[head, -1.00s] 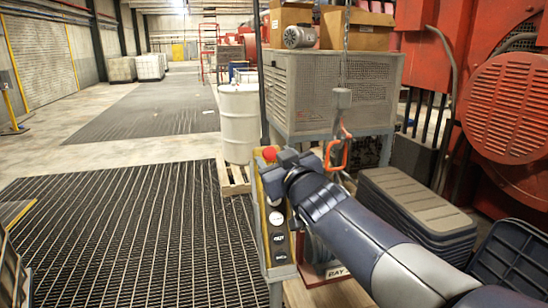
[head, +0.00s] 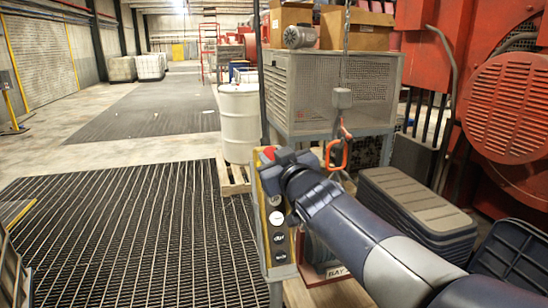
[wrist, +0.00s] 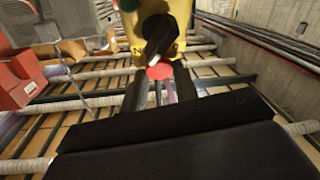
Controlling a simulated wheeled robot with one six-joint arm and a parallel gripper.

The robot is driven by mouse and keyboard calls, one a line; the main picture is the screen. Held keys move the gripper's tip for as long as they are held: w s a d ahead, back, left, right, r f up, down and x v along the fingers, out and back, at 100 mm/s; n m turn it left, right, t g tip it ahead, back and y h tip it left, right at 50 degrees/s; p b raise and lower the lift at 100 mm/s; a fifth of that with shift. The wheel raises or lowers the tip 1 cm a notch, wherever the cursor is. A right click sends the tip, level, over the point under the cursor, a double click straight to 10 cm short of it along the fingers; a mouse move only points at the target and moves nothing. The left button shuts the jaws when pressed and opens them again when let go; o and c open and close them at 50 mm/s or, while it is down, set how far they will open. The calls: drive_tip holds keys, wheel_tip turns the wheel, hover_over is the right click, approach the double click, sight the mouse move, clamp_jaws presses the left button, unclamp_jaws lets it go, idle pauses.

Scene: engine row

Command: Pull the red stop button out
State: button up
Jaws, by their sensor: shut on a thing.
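The red stop button (head: 268,151) sits near the top of a yellow control box (head: 260,215) in the head view, partly covered by my gripper (head: 276,160). In the wrist view the red button (wrist: 159,71) lies between the tips of my gripper's two dark fingers (wrist: 160,79), just below a black selector knob (wrist: 157,34) on the yellow face. My gripper is shut on the button. How far the button stands out from the box cannot be told, as the fingers hide its sides.
An orange hook (head: 336,155) hangs on a chain just right of my gripper. A white drum (head: 239,122) stands on a pallet behind the box. Stacked dark lids (head: 418,205) lie to the right of my arm. The grated floor (head: 110,230) at left is clear.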

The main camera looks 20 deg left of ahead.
clamp_jaws()
drive_tip(key=shift+s+d+r+p, duration=0.35)
drive_tip(key=shift+s+d+r, duration=0.05)
drive_tip(key=shift+s, duration=0.25)
drive_tip(key=o, duration=1)
unclamp_jaws()
drive_tip(key=shift+c, duration=0.2)
